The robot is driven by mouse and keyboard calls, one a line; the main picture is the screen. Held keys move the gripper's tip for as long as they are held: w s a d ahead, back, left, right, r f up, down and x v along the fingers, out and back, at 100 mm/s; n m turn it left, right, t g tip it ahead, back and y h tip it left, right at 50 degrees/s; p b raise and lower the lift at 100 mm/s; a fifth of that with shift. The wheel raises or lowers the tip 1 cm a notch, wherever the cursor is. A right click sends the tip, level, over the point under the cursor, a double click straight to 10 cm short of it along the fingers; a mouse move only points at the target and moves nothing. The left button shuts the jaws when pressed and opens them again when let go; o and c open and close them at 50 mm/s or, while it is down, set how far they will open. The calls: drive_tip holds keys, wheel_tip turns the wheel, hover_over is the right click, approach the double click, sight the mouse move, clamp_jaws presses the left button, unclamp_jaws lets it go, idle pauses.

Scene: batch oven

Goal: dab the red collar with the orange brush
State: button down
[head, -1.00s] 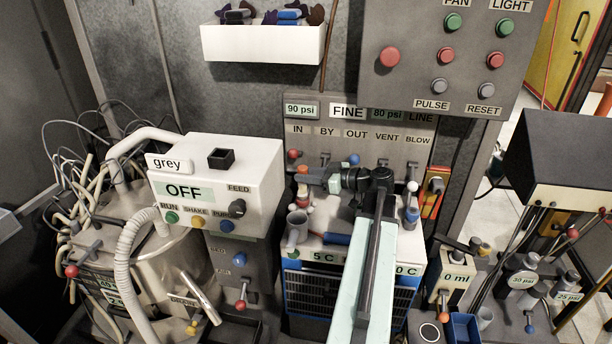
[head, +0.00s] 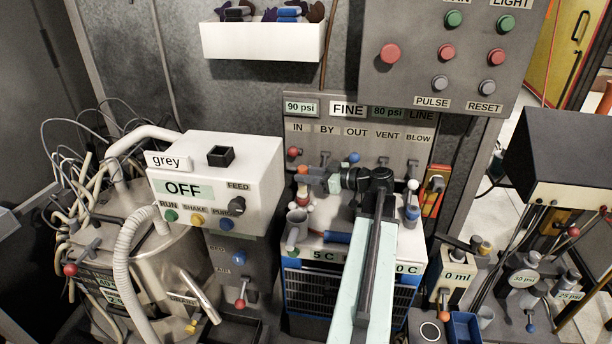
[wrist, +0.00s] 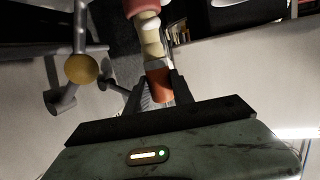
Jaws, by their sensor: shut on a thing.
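My gripper (head: 334,181) reaches left from the dark wrist in the head view, in front of the FINE panel. In the wrist view my gripper (wrist: 156,92) is shut on the orange brush (wrist: 159,84), with its orange handle between the fingers. Pale parts continue beyond the handle, toward the top of the picture. A dull red piece, apparently the red collar (wrist: 141,7), shows at the top edge in line with them. I cannot tell whether the brush tip touches it. In the head view the orange of the brush (head: 317,171) is small, close to white and reddish fittings.
A white box marked OFF (head: 215,182) stands left of the gripper. The FINE panel (head: 360,150) with its levers is close behind. A grey cup (head: 297,224) and a blue-handled item (head: 337,237) are below. A round yellowish knob (wrist: 82,69) shows in the wrist view.

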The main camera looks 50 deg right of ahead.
idle(0.4)
wheel_tip(320, 180, up, 8)
drive_tip(key=p, duration=0.8)
drive_tip(key=shift+r, duration=0.1)
